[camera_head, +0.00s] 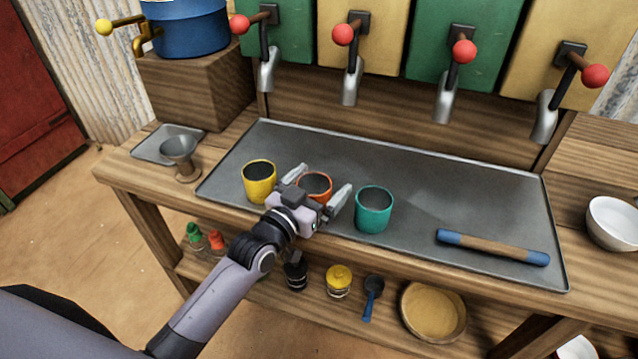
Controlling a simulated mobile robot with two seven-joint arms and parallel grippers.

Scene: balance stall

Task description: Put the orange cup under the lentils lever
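The orange cup (316,181) stands upright on the grey metal tray (420,170), between a yellow cup (259,183) and a teal cup (374,211). My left gripper (322,178) reaches over from the front, its fingers spread open on either side of the orange cup; the gripper body hides the cup's lower front. Several red-knobbed levers with metal spouts hang above the tray's back: at left (240,25), mid-left (342,34), mid-right (464,52) and right (595,76). No label shows which is lentils. My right gripper is not in view.
A blue-and-brown rolling pin-like bar (492,248) lies at the tray's right. A metal funnel-like cup (180,155) stands left of the tray. A blue pot (187,28) sits on a wooden block. A white bowl (614,222) is at right. The tray's back middle is clear.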

